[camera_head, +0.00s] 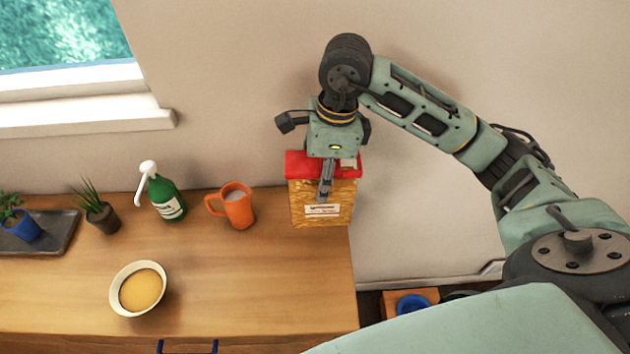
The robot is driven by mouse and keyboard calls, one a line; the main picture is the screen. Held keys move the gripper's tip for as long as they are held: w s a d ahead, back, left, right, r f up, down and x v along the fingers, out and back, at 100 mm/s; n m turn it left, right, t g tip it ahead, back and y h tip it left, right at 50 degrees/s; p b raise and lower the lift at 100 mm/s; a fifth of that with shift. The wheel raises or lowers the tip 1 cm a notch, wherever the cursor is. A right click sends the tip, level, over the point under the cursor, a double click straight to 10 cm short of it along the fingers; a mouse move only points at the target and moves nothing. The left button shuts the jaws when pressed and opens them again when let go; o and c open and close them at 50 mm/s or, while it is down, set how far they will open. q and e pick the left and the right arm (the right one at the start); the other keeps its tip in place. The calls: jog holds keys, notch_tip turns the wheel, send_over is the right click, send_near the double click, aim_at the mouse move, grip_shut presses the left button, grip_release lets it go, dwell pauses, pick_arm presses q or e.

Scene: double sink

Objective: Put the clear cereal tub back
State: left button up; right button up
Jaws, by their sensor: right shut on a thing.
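The clear cereal tub (321,211) has a red lid, golden contents and a small white label. It is upright at the back right corner of the wooden counter, near the wall. My right gripper (326,190) points down over the tub and is shut on it at the lid. I cannot tell whether the tub's base touches the counter. My left gripper is not in view.
An orange mug (236,207) stands left of the tub, then a green pump bottle (166,199), a potted plant (101,214) and a dark tray (54,232). A bowl of yellow food (139,289) sits nearer. The counter's (260,285) front right is clear.

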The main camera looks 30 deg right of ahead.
jog(key=f, duration=0.1)
jog(key=w+f+p, duration=0.1)
jog(key=f, duration=0.1)
jog(key=w+f+p, duration=0.1)
jog(key=shift+a+f, duration=0.25)
jog(key=shift+f, duration=0.4)
jog(key=shift+f, duration=0.2)
jog(key=o, duration=1.6)
jog(key=shift+r, duration=0.15)
